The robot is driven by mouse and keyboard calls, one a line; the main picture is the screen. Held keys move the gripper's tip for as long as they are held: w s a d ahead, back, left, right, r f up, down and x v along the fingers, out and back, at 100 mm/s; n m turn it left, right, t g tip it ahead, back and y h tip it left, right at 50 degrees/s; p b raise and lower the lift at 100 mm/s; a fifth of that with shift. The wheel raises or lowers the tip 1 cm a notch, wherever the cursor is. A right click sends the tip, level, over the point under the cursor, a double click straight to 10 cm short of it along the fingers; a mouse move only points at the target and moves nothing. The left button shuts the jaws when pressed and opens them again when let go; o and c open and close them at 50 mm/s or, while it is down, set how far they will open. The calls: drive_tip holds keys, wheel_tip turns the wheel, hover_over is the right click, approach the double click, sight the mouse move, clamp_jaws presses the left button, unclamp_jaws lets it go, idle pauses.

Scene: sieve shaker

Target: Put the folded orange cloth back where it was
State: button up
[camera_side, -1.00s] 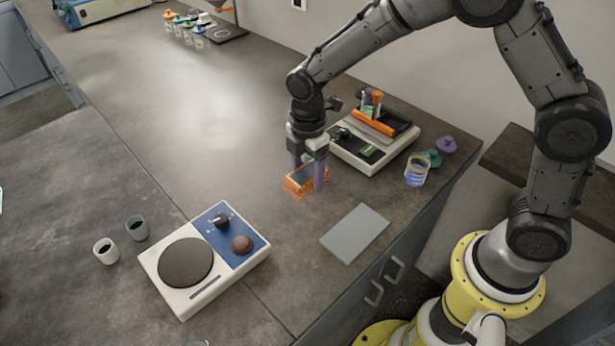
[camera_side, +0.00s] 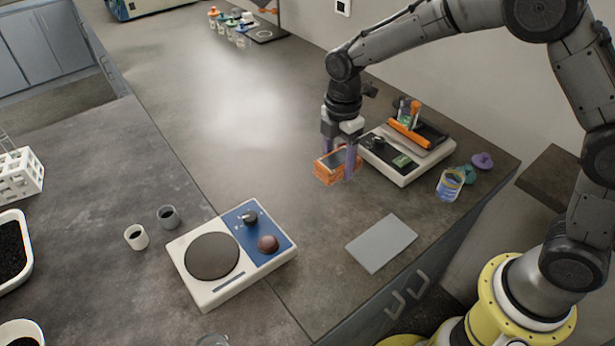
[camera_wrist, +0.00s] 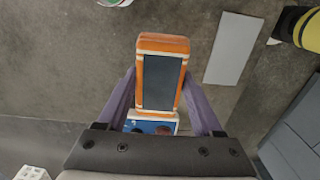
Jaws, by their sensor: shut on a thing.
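An orange block-shaped thing (camera_side: 326,172) with pale bands and a dark grey panel is held between the purple fingers of my gripper (camera_side: 338,160). It looks more like a boxy device than a folded cloth. In the wrist view the orange thing (camera_wrist: 160,43) sits lengthwise between the fingers of my gripper (camera_wrist: 160,92), one along each long side. In the side view it appears a little above the counter (camera_side: 290,120), near the white device at right. No other folded orange cloth is plain to see.
A grey flat sheet (camera_side: 381,243) lies on the counter at right. A white-and-blue device (camera_side: 190,278) stands in front, with two small cups (camera_side: 137,237) beside it. A white device with an orange bar (camera_side: 405,168) and a blue-labelled jar (camera_side: 450,185) stand at right. The middle counter is clear.

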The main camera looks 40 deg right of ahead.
drive_tip(key=w+f, duration=0.2)
drive_tip(key=w, duration=0.2)
hover_over(307, 186)
wheel_tip(307, 186, down, 5)
drive_tip(key=shift+s+f, duration=0.1)
drive_tip(key=shift+f, duration=1.7)
drive_tip(key=shift+f, duration=0.15)
drive_tip(key=o, duration=1.4)
drive_tip(key=shift+c, duration=0.2)
wheel_tip(307, 186, up, 12)
drive_tip(key=shift+r, duration=0.2)
drive_tip(key=shift+r, duration=0.1)
